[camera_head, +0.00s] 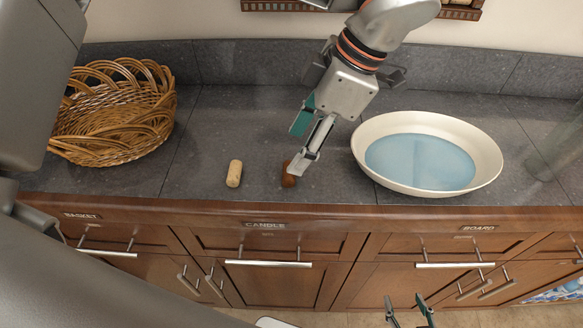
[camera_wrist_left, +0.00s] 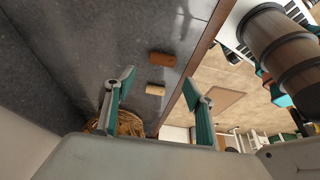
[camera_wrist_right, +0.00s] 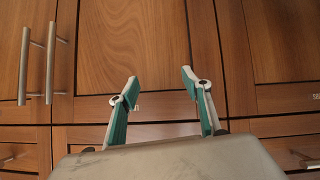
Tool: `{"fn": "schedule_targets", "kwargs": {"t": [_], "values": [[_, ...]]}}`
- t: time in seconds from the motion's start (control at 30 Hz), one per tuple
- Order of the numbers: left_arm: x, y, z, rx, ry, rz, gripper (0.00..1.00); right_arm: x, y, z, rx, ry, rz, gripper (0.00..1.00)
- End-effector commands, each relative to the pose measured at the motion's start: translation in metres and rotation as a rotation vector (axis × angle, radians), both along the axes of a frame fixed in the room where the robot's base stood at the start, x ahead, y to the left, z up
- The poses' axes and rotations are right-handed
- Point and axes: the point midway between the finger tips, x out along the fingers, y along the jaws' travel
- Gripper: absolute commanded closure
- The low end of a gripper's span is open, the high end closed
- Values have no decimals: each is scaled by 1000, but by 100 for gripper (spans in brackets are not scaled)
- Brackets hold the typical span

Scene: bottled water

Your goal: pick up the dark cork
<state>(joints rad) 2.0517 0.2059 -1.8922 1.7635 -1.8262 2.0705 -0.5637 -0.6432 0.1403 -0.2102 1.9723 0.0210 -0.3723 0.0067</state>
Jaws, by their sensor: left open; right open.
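The dark cork (camera_head: 288,176), reddish brown, is on the grey counter near its front edge, partly covered by a finger of my left gripper (camera_head: 302,143) in the head view. That gripper is open and empty, pointing down from above. In the left wrist view the dark cork (camera_wrist_left: 162,59) lies beyond the fingertips, and a light cork (camera_wrist_left: 160,88) shows between the fingers. I cannot tell whether a finger touches the dark cork. My right gripper (camera_wrist_right: 160,84) is open and empty in front of the cabinet doors, below the counter.
The light cork also shows in the head view (camera_head: 235,173), left of the dark one. A wicker basket (camera_head: 118,106) stands at the left. A white bowl (camera_head: 487,160) with a blue inside stands at the right. A clear glass vessel (camera_head: 560,145) is at the far right.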

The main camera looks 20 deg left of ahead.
Motion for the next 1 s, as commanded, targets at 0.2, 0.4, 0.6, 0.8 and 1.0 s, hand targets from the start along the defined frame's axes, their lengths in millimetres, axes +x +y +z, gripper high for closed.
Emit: {"fn": "schedule_targets", "kwargs": {"t": [0.2,0.4,0.6,0.8,1.0], "values": [[-3,6,-23,-2,5,0,46,-2,0,-3,-1,5,0,52],[-6,12,-51,-3,7,0,46,-2,0,-3,-2,4,0,52],[-7,18,-64,-3,4,0,46,-1,0,-3,-2,3,0,52],[-7,17,-64,-4,3,0,46,-1,0,-2,-3,1,0,52],[-7,17,-64,-4,3,0,73,0,-1,-2,-3,0,-1,52]]}}
